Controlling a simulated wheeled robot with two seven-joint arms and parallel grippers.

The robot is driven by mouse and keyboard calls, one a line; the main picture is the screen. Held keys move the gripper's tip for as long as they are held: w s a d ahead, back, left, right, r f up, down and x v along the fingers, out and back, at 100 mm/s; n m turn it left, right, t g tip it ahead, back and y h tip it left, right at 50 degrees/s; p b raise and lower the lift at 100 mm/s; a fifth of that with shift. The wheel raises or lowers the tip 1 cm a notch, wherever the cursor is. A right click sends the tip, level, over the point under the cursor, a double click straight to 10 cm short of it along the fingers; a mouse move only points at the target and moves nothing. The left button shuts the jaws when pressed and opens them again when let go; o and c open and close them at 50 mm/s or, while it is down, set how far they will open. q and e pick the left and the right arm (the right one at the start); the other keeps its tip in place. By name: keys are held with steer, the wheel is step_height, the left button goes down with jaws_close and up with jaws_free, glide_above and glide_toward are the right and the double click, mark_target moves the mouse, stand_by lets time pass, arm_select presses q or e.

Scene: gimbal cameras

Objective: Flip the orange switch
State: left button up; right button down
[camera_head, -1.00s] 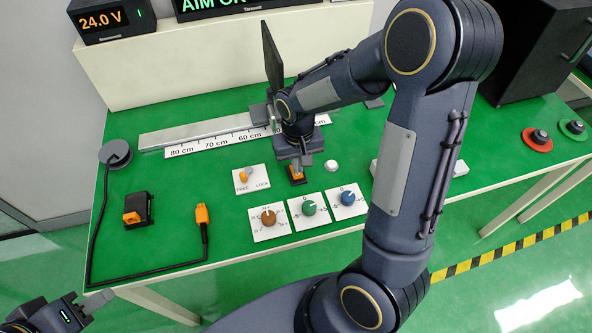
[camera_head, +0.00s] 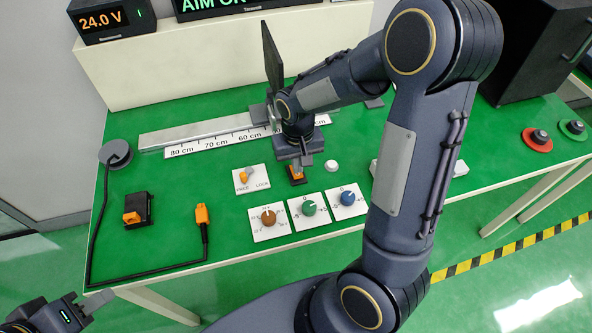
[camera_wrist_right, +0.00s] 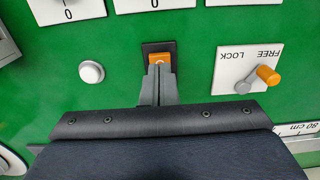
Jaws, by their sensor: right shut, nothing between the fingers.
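The orange switch (camera_head: 297,180) is a small rocker in a black base on the green table, behind the green and brown knobs. My right gripper (camera_head: 301,167) is shut and empty, pointing down over the switch. In the right wrist view the fingertips (camera_wrist_right: 158,70) are at the near edge of the orange switch (camera_wrist_right: 161,58) and partly cover it. I cannot tell whether they touch it. My left gripper (camera_head: 95,301) is low at the left, off the table; its fingers are too small to tell if open.
A FREE/LOCK plate (camera_head: 251,179) with an orange lever lies left of the switch. A white button (camera_head: 331,165) is to its right. Brown (camera_head: 268,217), green (camera_head: 309,208) and blue (camera_head: 347,198) knobs stand in front. A ruler rail (camera_head: 205,131) lies behind.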

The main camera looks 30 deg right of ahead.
steer(key=shift+f+b, duration=0.8)
steer(key=shift+f, duration=0.15)
stand_by(0.5)
steer(key=shift+r, duration=0.1)
step_height(320, 180, up, 7)
steer(key=p, duration=0.6)
stand_by(0.6)
steer(key=s+a+r+t+y, duration=0.2)
steer(key=s+r, duration=0.4)
steer(key=s, duration=0.2)
steer(key=s+a+r+n+t+y, duration=0.1)
steer(key=s+a+r+t, duration=0.1)
steer(key=s+r, duration=0.5)
steer(key=shift+s+t+y, duration=0.4)
steer(key=shift+s+t, duration=0.4)
steer(key=shift+s, duration=0.2)
